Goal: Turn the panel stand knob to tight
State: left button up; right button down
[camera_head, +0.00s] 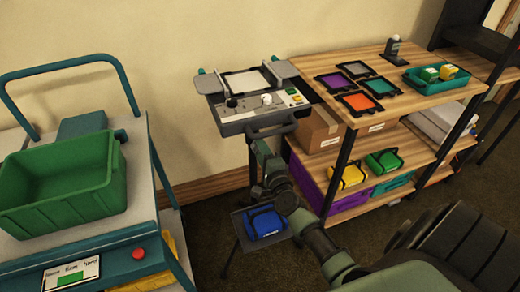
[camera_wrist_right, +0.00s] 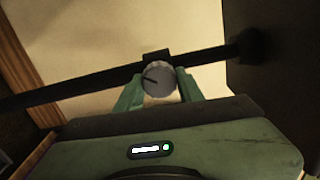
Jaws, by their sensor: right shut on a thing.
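The panel stand (camera_head: 240,128) stands against the wall, with a pale control panel on a dark post. In the right wrist view, the stand's knob (camera_wrist_right: 158,80) is round and grey with a dark pointer line toward its left side. It sits on a dark bar. My right gripper (camera_head: 256,143) reaches up to the stand just below the panel, hiding the knob in the head view. Its green fingers (camera_wrist_right: 160,92) are shut on the knob's two sides in the wrist view. Any tight marking is not visible. My left gripper is out of view.
A wooden shelf (camera_head: 330,60) with dark trays and a teal bin (camera_head: 437,84) stands right of the stand. A small low platform below the stand holds a blue pouch (camera_head: 265,222). A cart with a green crate (camera_head: 62,180) stands at left.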

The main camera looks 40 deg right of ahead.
jog(key=shift+f, duration=0.15)
jog(key=c, duration=0.9)
grip_release()
jog(key=v, duration=0.8)
jog(key=shift+w, duration=0.1)
